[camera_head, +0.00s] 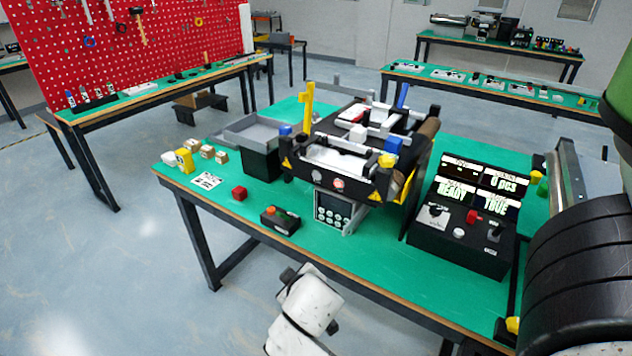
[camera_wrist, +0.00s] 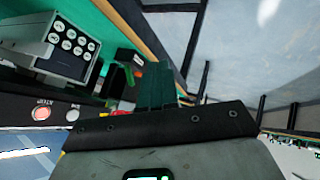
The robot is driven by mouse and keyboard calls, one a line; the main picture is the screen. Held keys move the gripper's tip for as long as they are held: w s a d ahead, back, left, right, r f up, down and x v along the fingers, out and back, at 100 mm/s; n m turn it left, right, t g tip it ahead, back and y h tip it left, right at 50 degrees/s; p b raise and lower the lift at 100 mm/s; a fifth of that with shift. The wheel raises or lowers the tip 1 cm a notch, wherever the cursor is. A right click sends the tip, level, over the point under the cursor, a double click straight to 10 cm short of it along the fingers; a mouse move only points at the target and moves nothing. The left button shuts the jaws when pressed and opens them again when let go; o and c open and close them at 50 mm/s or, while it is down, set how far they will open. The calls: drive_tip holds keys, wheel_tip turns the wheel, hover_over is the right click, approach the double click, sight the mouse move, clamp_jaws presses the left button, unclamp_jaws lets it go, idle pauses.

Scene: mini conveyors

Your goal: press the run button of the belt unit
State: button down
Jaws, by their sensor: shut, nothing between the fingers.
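The belt unit (camera_head: 382,180) stands on the green table, with a dark front panel carrying two small round buttons. In the wrist view, the reddish button (camera_wrist: 41,113) and the pale button (camera_wrist: 72,115) are at the left edge on the dark panel. Their labels are too small to read, so I cannot tell which is the run button. My gripper (camera_wrist: 155,86) is shut and empty in the wrist view, to the right of both buttons and apart from them.
A grey keypad box (camera_head: 336,210) sits below the panel. A black control console (camera_head: 462,240) stands right. Open floor lies before the table.

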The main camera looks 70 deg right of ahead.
sight(316, 175)
drive_tip(key=w+d+r+n+t+h+b, duration=0.1)
drive_tip(key=w+d+r+t+h+b, duration=0.1)
drive_tip(key=w+d+r+h, duration=0.4)
drive_tip(key=d+r+t+h, duration=0.1)
drive_tip(key=d+r, duration=0.4)
drive_tip(key=d, duration=0.2)
drive_tip(key=shift+w+n+t, duration=0.2)
drive_tip(key=shift+n+t, duration=0.1)
drive_tip(key=shift+n, duration=0.1)
drive_tip(key=s+d+p, duration=0.2)
drive_tip(key=d+p, duration=0.1)
drive_tip(key=d, duration=0.5)
drive_tip(key=shift+d, duration=0.3)
drive_tip(key=shift+d, duration=0.1)
idle(1.1)
drive_tip(key=shift+s+d, duration=0.1)
drive_tip(key=shift+d, duration=0.2)
